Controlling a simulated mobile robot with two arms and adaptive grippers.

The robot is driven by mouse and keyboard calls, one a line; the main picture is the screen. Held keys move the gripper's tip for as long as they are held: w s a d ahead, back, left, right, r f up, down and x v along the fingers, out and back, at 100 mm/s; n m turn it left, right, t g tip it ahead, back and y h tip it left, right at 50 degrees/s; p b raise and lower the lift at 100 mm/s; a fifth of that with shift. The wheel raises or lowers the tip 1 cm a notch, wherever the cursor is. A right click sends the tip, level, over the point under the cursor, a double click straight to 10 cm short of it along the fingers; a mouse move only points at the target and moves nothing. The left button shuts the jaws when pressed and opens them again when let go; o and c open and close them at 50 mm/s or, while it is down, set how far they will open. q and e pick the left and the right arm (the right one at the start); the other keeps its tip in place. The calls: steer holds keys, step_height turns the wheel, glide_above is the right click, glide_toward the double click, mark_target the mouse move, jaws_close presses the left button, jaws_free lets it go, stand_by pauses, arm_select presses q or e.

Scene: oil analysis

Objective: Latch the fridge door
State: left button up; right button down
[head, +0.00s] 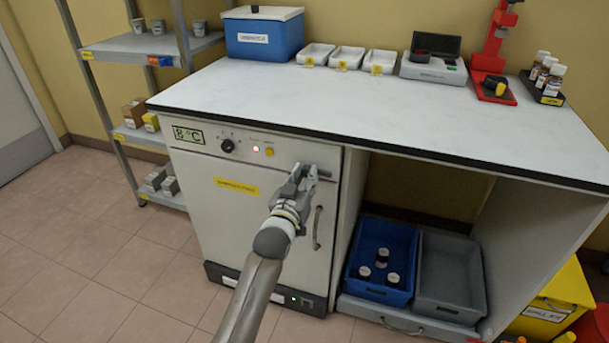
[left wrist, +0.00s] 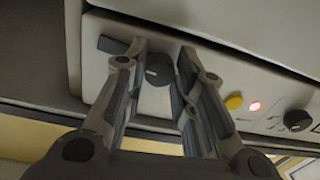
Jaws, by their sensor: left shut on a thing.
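The white fridge (head: 222,228) stands under the left part of the bench, and its door looks closed. A grey vertical handle (head: 318,230) is on the door's right side. The dark latch (head: 325,172) sits at the upper right of the front. In the left wrist view its round dark part (left wrist: 158,72) lies between the fingers, and a dark bar (left wrist: 112,45) sticks out past the left finger. My left gripper (head: 308,174) is shut on the latch; it also shows in the left wrist view (left wrist: 161,58). The fingers hide part of the latch. My right gripper is not in view.
The fridge panel has a display, a dark knob (head: 228,146), a lit red light and a yellow button (head: 269,152). A blue crate (head: 352,272) and a grey crate (head: 450,312) stand right of the fridge. The floor (head: 110,250) ahead of the shelf is clear.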

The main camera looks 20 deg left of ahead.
arm_select(q)
steer(key=m+p, duration=0.2)
steer(key=shift+r+m, duration=0.15)
steer(key=shift+m, duration=0.25)
steer(key=m+p, duration=0.1)
steer(key=m, duration=0.3)
steer(key=shift+p, duration=0.35)
steer(key=m, duration=0.4)
steer(key=shift+a+p, duration=0.1)
steer(key=shift+p, duration=0.2)
steer(key=m, duration=0.3)
steer(key=shift+m+h, duration=0.3)
steer(key=shift+m, duration=1.1)
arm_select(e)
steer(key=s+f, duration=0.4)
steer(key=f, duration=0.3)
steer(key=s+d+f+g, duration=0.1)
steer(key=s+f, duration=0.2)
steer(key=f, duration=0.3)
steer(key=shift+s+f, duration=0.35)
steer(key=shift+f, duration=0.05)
arm_select(q)
steer(key=o, duration=1)
steer(key=shift+o, duration=0.2)
